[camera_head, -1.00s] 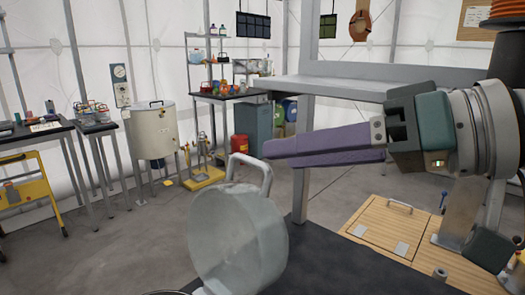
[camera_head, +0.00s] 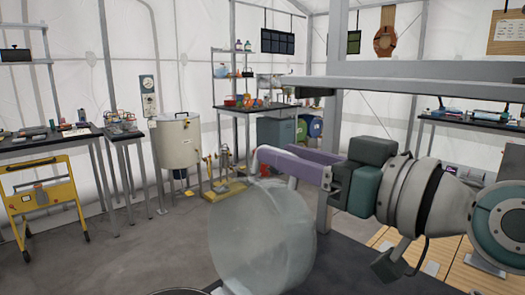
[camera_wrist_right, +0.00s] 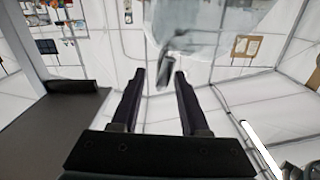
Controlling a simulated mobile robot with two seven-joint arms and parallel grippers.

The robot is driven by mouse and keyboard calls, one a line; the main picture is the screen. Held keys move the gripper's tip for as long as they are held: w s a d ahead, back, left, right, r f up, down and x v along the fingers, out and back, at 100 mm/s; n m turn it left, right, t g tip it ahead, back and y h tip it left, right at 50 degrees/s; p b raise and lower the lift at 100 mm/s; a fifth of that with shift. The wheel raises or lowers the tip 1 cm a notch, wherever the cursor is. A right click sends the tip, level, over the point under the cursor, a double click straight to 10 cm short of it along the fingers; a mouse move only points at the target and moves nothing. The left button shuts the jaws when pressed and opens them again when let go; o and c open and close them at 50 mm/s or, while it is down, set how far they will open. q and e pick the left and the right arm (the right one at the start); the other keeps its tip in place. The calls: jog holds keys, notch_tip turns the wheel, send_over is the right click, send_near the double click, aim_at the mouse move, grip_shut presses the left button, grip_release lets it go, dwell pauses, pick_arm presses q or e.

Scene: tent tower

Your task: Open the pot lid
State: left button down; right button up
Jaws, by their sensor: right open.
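The pot lid (camera_head: 262,245) is a round grey disc standing up on edge, tilted open, at the bottom middle of the head view. It also shows, pale, at the top of the right wrist view (camera_wrist_right: 205,28). A dark sliver of the pot's rim (camera_head: 178,292) shows at the bottom edge; the rest is out of frame. My right gripper (camera_head: 268,160) is open at the lid's top edge. In the wrist view the lid's handle (camera_wrist_right: 172,52) reaches to between the open fingertips (camera_wrist_right: 160,76). Contact cannot be told. My left gripper is out of view.
A grey post and shelf frame (camera_head: 420,86) stands behind my right arm. A yellow cart (camera_head: 48,200), workbenches and a white drum (camera_head: 178,143) stand farther left. The grey floor (camera_head: 150,245) left of the lid is clear.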

jog(key=shift+x, duration=0.85)
grip_shut()
jog(key=shift+f, duration=0.1)
dwell(0.7)
